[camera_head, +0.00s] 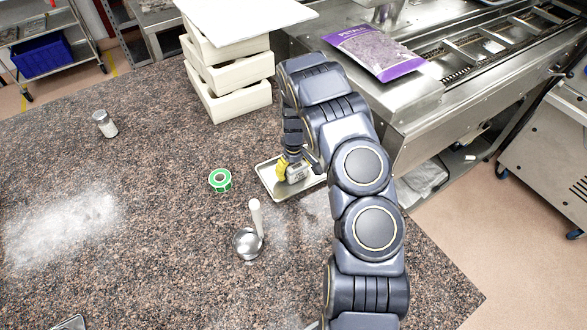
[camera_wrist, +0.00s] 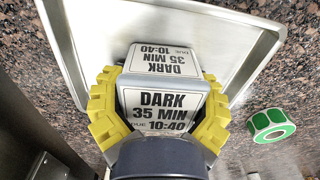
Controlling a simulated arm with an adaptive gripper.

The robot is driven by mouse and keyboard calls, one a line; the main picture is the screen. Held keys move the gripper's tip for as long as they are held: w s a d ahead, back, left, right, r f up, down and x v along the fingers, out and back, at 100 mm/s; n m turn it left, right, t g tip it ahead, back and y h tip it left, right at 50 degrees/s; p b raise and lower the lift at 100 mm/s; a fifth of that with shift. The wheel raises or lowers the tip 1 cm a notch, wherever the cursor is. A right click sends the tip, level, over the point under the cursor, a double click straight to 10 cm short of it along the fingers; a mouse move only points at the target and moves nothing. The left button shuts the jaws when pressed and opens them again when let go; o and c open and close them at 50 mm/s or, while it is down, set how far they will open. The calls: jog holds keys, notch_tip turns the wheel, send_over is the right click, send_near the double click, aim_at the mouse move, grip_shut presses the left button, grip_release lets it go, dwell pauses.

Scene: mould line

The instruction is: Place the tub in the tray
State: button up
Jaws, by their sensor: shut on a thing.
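The tub (camera_wrist: 166,88) is a grey box with white labels reading "DARK 35 MIN 10:40". My gripper (camera_wrist: 160,112), with yellow finger pads, is shut on the tub from both sides in the wrist view. In the head view my gripper (camera_head: 287,172) holds the tub (camera_head: 298,173) over the tray (camera_head: 271,187), a shallow metal tray on the speckled counter. The tray (camera_wrist: 62,47) also shows behind the tub in the wrist view. Part of the tray is hidden by my arm in the head view. I cannot tell whether the tub touches the tray floor.
A green-and-white tape roll (camera_head: 220,180) lies left of the tray. A metal ladle with a white handle (camera_head: 256,215) is in front. Stacked cream crates (camera_head: 234,103) stand behind. A small shaker (camera_head: 104,124) is far left. A purple bag (camera_head: 374,52) lies on the steel machine.

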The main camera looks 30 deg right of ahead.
jog(key=o, duration=1.2)
